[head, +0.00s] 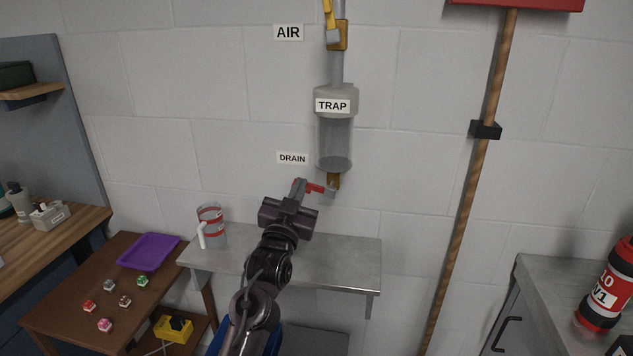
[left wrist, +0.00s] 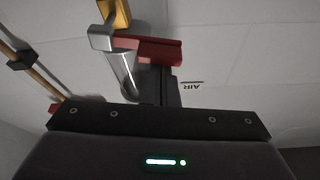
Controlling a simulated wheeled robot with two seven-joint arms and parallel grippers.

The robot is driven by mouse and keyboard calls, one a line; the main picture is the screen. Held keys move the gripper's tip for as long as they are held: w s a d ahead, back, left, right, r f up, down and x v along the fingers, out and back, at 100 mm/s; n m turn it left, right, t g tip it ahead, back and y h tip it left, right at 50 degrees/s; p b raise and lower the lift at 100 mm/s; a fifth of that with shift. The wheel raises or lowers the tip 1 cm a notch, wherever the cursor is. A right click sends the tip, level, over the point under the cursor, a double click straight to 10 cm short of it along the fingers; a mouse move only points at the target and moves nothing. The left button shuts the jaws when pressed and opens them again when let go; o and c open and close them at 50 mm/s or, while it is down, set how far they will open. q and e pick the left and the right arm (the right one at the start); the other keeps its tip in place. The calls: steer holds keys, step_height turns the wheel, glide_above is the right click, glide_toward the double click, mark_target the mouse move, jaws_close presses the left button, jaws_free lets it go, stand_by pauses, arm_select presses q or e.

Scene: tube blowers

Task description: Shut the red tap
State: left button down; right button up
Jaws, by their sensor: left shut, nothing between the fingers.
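The red tap handle (head: 316,188) sits at the brass drain valve (head: 334,181) under the clear trap (head: 335,140). It points sideways to the left of the valve. My left gripper (head: 299,186) is shut and empty, its fingertips at the handle's left part and partly covering it. In the left wrist view the red handle (left wrist: 158,50) lies across, just beyond the fingertips (left wrist: 165,75) of my left gripper. I cannot tell whether they touch it. My right gripper is in neither view.
A steel shelf (head: 340,262) stands below the trap, with a grey and red can (head: 211,226) at its left. A yellow air valve handle (head: 328,12) is above the trap. A wooden pole (head: 470,200) stands to the right. The wall between the pole and trap is clear.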

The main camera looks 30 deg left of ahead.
arm_select(q)
steer(key=shift+a+f+n+y+b, duration=0.2)
steer(key=shift+f+n+y+b, duration=0.1)
steer(key=shift+f+n, duration=0.45)
steer(key=shift+r, duration=0.1)
